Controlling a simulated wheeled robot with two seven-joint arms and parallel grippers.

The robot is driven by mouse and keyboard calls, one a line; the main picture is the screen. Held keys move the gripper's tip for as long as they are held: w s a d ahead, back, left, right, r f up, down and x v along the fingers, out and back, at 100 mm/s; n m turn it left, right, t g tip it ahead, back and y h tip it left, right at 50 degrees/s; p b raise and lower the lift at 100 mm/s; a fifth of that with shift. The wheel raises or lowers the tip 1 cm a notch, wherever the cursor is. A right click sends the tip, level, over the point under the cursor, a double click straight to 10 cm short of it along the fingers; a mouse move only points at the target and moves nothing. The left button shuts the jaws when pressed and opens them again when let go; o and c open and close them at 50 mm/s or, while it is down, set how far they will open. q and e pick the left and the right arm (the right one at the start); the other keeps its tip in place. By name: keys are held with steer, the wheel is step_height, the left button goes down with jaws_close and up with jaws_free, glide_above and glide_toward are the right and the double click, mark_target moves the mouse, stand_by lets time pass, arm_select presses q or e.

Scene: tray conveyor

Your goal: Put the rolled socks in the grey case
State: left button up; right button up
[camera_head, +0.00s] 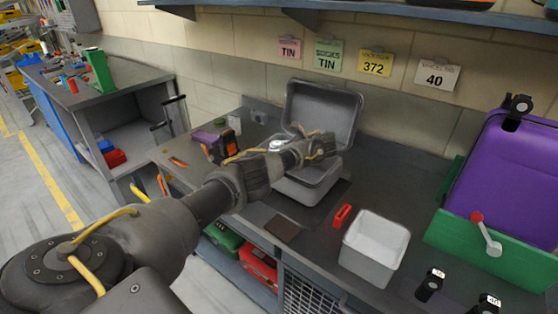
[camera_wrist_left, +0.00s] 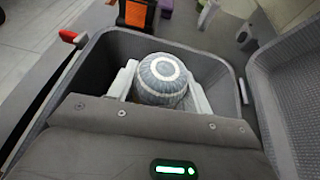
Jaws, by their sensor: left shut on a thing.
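The grey case (camera_head: 306,192) stands on the workbench with its lid (camera_head: 323,112) open and leaning back towards the wall. My left gripper (camera_head: 320,150) is over the case opening, with its arm reaching in from the left. In the left wrist view, the rolled socks (camera_wrist_left: 161,78), a grey and white striped ball, sit between the two pale fingers, and the gripper is shut on them. The ball shows within the outline of the case rim (camera_wrist_left: 100,42). How far it is above the case floor cannot be told. In the head view my gripper hides the socks. My right gripper is not in view.
A white open bin (camera_head: 375,250) and a small red object (camera_head: 342,215) stand right of the case. A purple panel (camera_head: 515,175) and green bin (camera_head: 485,248) stand far right. Dark and purple items (camera_head: 217,146) lie to the left. A shelf runs overhead.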

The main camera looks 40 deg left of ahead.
arm_select(q)
steer(key=shift+w+d+f+b, duration=0.1)
steer(key=shift+w+f+b, duration=0.15)
steer(key=shift+f+b, duration=0.15)
step_height(320, 180, down, 2)
steer(key=shift+f, duration=0.45)
steer(key=shift+f, duration=0.1)
steer(key=o, duration=1)
steer(key=shift+c, duration=0.2)
